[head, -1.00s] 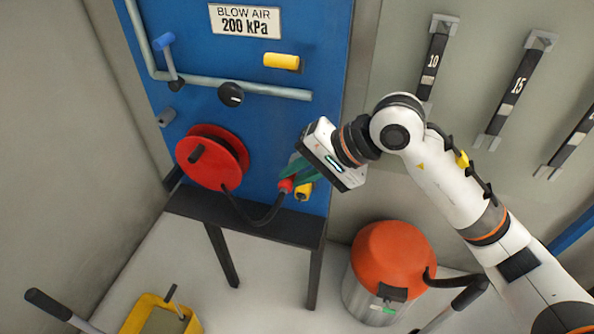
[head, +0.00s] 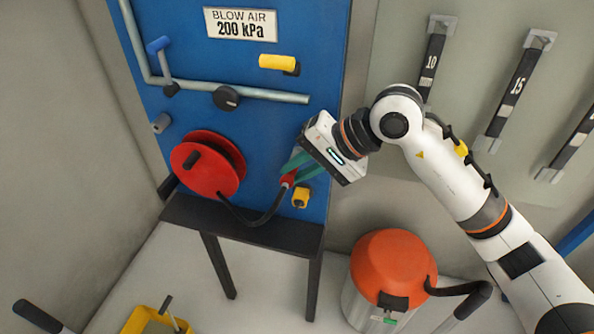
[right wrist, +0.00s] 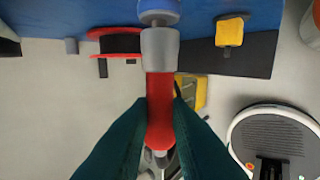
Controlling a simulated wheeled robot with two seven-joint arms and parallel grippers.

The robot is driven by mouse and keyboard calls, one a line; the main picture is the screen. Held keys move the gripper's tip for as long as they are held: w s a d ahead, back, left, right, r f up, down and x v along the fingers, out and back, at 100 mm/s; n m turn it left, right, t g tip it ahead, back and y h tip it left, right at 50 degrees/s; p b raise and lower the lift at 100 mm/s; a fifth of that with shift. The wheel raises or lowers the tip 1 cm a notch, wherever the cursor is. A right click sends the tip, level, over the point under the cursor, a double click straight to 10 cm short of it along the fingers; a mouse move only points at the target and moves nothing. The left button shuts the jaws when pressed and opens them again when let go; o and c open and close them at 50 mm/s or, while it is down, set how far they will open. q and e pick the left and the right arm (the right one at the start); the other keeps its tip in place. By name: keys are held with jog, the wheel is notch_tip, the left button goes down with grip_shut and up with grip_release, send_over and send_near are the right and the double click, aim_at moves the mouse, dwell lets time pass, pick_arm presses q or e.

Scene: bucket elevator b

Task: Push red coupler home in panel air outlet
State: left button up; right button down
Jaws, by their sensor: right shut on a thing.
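My right gripper (head: 295,170), with green fingers, is shut on the red coupler (head: 289,178) in front of the blue panel. In the right wrist view the red coupler (right wrist: 160,110) runs up between the dark fingers, its grey metal collar (right wrist: 160,48) pointing at the panel. A blue-and-grey round fitting (right wrist: 158,12), apparently the air outlet, lies in line with the collar. They look close or touching; I cannot tell whether the coupler is seated. The outlet is hidden in the head view. A black hose (head: 262,220) runs from the coupler to the red reel (head: 205,165). My left gripper is not in view.
A yellow fitting (head: 300,197) sits on the panel (head: 180,75) just below right of the coupler. A black shelf (head: 240,232) juts out below. An orange-topped drum (head: 392,262) stands at lower right, and a yellow container (head: 150,320) at lower left.

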jog(key=shift+w+d+r, duration=0.1)
jog(key=shift+w, duration=0.2)
jog(key=c, duration=1.3)
grip_release()
jog(key=shift+w, duration=0.1)
jog(key=shift+b+v, duration=1.3)
jog(key=shift+v, duration=4.65)
